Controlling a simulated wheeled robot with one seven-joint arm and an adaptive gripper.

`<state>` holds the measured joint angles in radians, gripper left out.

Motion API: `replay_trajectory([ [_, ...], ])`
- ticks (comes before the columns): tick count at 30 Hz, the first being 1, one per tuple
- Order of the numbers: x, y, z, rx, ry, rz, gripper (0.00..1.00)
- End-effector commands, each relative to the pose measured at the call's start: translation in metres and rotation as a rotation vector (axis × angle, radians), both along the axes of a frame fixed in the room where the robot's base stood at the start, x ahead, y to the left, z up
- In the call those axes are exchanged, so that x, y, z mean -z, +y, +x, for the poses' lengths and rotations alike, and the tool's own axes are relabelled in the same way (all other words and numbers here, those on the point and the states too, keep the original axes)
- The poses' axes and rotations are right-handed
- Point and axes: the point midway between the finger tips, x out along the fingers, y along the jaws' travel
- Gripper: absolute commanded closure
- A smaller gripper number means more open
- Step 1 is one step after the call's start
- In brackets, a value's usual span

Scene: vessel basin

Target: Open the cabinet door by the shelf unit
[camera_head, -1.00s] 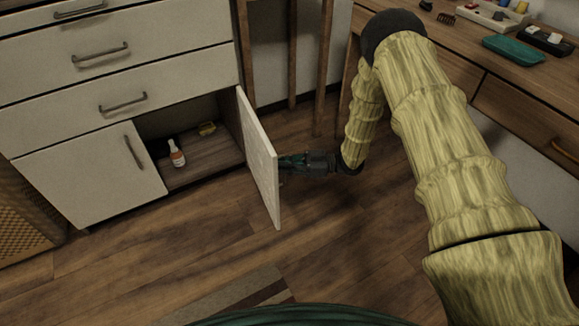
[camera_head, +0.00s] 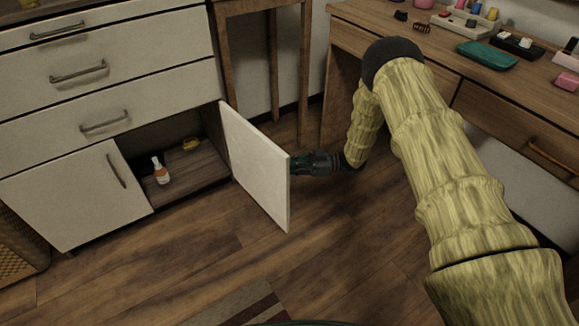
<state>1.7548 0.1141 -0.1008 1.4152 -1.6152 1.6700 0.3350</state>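The right cabinet door (camera_head: 256,172) of the white cabinet stands wide open, swung out from its hinge on the cabinet's right side. I see its inner face; its outer face and handle are hidden. My gripper (camera_head: 298,164) is at the door's right edge, on its outer side. The fingertips are hidden behind the door, so I cannot tell whether they are open, shut or on the handle.
The left cabinet door (camera_head: 75,196) is closed below several closed drawers (camera_head: 104,122). A wooden stand (camera_head: 309,60) is behind the open door. A desk (camera_head: 400,45) with small items is at the right. The floor in front (camera_head: 190,255) is clear, with a striped rug (camera_head: 245,310).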

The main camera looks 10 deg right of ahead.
Motion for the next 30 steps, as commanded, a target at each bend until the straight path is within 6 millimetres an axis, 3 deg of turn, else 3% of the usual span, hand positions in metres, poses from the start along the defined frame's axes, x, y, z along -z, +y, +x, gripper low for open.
replay_trajectory([
  [1,0.003,-0.002,-0.003,-0.001,0.007,-0.003,0.89],
  [4,0.002,-0.002,-0.002,0.0,0.005,-0.003,0.71],
  [17,0.001,-0.006,-0.001,0.001,0.001,-0.001,0.7],
  [30,0.001,-0.078,-0.005,0.001,0.002,-0.002,0.7],
])
